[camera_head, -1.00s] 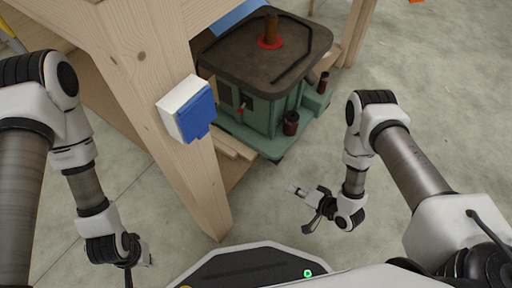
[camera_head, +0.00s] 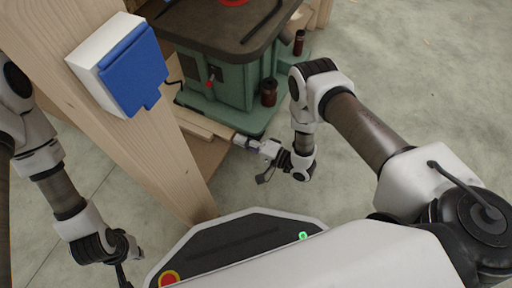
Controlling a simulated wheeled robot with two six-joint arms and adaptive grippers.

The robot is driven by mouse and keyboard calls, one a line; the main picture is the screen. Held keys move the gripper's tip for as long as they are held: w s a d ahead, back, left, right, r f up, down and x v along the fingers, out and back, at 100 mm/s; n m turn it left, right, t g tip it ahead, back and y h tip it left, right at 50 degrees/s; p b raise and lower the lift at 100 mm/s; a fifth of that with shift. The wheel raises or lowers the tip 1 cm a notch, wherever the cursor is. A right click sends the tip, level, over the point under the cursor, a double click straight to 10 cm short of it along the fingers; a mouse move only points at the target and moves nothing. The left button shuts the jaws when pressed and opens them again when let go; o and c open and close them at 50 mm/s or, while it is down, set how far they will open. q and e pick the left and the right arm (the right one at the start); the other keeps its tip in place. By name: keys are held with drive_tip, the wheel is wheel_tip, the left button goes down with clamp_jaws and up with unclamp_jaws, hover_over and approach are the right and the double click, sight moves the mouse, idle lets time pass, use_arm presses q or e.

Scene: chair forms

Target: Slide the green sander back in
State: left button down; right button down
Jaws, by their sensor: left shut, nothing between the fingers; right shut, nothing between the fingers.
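The green sander (camera_head: 222,83) is a boxy green machine with a dark brown top. It stands at the top centre, partly under the wooden bench, and its top edge is cut off by the picture. My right gripper (camera_head: 241,142) is shut and empty, close to the front lower edge of the sander's base; I cannot tell whether it touches. My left gripper (camera_head: 122,278) is shut and empty at the bottom left, in front of the bench leg and well away from the sander. Its fingertips are partly cut off.
A thick wooden bench leg (camera_head: 150,150) stands between my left arm and the sander. A white and blue box (camera_head: 122,68) is fixed on it. Wooden boards (camera_head: 205,124) lie beside the sander's base. The concrete floor at right is free.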

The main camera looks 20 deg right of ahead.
drive_tip(key=shift+w+a, duration=0.25)
drive_tip(key=shift+a, duration=0.05)
